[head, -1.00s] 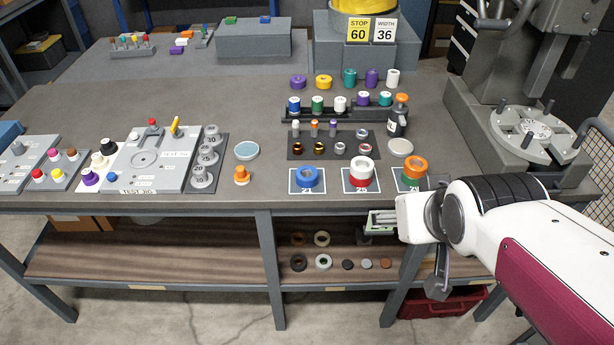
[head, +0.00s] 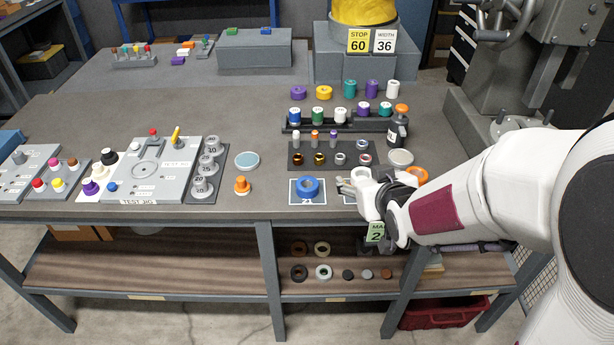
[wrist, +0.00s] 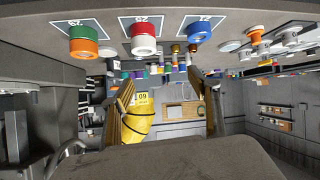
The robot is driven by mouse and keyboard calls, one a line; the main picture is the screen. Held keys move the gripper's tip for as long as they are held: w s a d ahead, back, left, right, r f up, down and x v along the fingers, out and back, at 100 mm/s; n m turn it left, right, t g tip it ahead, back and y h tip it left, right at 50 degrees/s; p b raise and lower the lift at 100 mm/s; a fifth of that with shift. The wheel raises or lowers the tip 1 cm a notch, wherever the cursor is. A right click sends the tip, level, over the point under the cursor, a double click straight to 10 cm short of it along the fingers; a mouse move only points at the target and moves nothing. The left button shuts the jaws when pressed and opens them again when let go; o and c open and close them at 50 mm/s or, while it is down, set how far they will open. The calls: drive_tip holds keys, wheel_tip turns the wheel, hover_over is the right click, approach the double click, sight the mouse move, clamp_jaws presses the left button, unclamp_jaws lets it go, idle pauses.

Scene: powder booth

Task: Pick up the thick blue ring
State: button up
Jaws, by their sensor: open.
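The thick blue ring (head: 308,187) lies flat on a white-edged card (head: 294,198) near the bench's front edge. It also shows in the wrist view (wrist: 198,31), at the top right of centre.
In the wrist view a white-and-red ring stack (wrist: 144,38) and an orange-and-green one (wrist: 83,42) stand on cards. My arm mostly hides them in the head view. An orange knob-like part (head: 242,185) stands left of the blue ring. Racks of small parts (head: 330,155) lie behind it.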

sight(307, 184)
drive_tip(key=w+a+f+t+y, duration=0.1)
drive_tip(key=a+f, duration=0.1)
drive_tip(key=w+a+f+n+t+y, duration=0.1)
drive_tip(key=w+a+f, duration=0.1)
drive_tip(key=w+a+f+y, duration=0.1)
drive_tip(key=w+a+f, duration=0.1)
drive_tip(key=f, duration=0.1)
drive_tip(key=shift+w+f+t, duration=0.1)
drive_tip(key=shift+w+t, duration=0.15)
drive_tip(key=shift+t, duration=0.15)
drive_tip(key=shift+s+a+f+n+t+y, duration=0.1)
drive_tip(key=shift+a+f+n+t+y, duration=0.1)
drive_tip(key=shift+a+f+y, duration=0.35)
drive_tip(key=shift+a+f+n+t+y, duration=0.2)
drive_tip(key=shift+a+f, duration=0.1)
drive_tip(key=shift+f, duration=0.45)
drive_tip(key=shift+s+a+f+t+y, duration=0.2)
drive_tip(key=shift+s+a+f+y, duration=0.1)
drive_tip(key=shift+f, duration=0.15)
drive_tip(key=shift+s+a+f+t+y, duration=0.2)
drive_tip(key=shift+s+a+f, duration=0.1)
drive_tip(key=shift+f, duration=0.1)
drive_tip(key=shift+w, duration=0.1)
drive_tip(key=shift+x, duration=1.25)
drive_tip(key=shift+x, duration=2.6)
drive_tip(key=shift+f, duration=0.1)
drive_tip(key=shift+c, duration=0.4)
